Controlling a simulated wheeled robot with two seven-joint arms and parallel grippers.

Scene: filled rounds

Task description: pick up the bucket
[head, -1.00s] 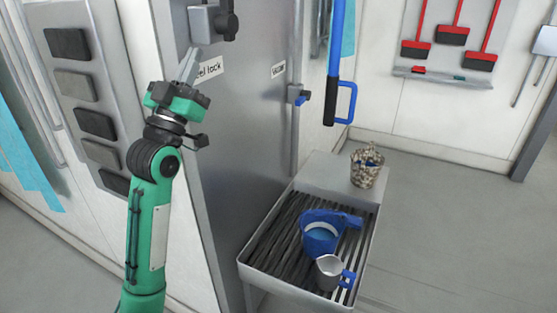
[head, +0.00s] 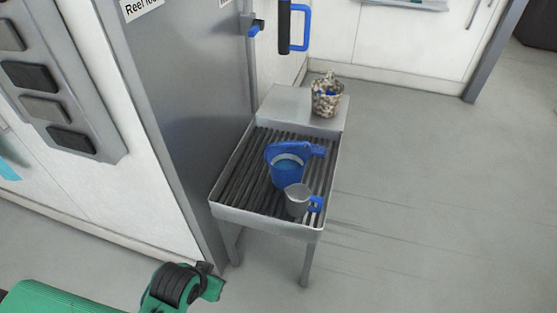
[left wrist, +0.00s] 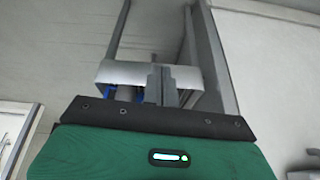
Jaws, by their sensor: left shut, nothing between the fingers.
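In the left wrist view my left gripper (left wrist: 161,86) is shut and empty. Beyond it are the stand's pale edge and small blue patches, mostly hidden. My right gripper is out of view.
A speckled container (head: 327,98) stands at the far end of the stand. A grey door (head: 190,90) and a panel with dark pads (head: 45,100) rise at the left. The floor to the right is clear.

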